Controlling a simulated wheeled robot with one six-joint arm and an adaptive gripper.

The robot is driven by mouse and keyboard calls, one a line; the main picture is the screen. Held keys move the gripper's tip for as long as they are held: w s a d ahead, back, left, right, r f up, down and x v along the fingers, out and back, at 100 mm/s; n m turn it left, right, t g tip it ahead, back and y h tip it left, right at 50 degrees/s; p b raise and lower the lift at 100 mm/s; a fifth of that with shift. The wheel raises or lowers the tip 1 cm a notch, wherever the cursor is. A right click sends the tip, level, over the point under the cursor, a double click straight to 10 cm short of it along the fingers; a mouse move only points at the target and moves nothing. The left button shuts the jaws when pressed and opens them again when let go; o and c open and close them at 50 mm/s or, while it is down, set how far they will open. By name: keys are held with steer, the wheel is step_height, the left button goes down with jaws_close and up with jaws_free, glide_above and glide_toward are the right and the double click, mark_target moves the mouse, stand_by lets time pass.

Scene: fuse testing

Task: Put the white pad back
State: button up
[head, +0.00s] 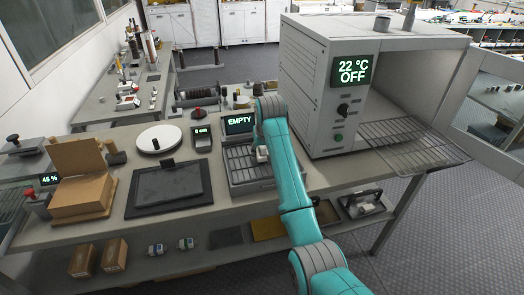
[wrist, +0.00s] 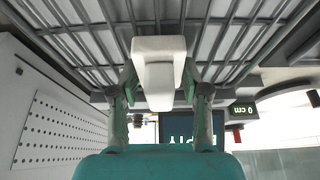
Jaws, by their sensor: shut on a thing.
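A small white pad (wrist: 159,46), block-shaped with a narrower white stem, is between the fingers of my gripper (wrist: 160,95) in the wrist view. The fingers are shut on the stem, and the wide end points away from me toward the slotted metal rack (wrist: 225,35). In the head view my gripper (head: 262,155) is over the right part of the slotted tray (head: 240,166), below a display reading EMPTY (head: 239,124). The white pad shows there only as a small patch. I cannot tell whether it touches the tray.
A grey oven (head: 310,95) with its door open and a wire shelf (head: 415,152) stands at the right. A round white disc (head: 145,142) with a black knob, a black square plate (head: 165,188) and a cardboard box (head: 80,195) lie to the left.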

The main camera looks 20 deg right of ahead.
steer(key=shift+f, duration=0.2)
steer(key=o, duration=1.1)
steer(key=v, duration=1.2)
steer(key=shift+r, duration=0.1)
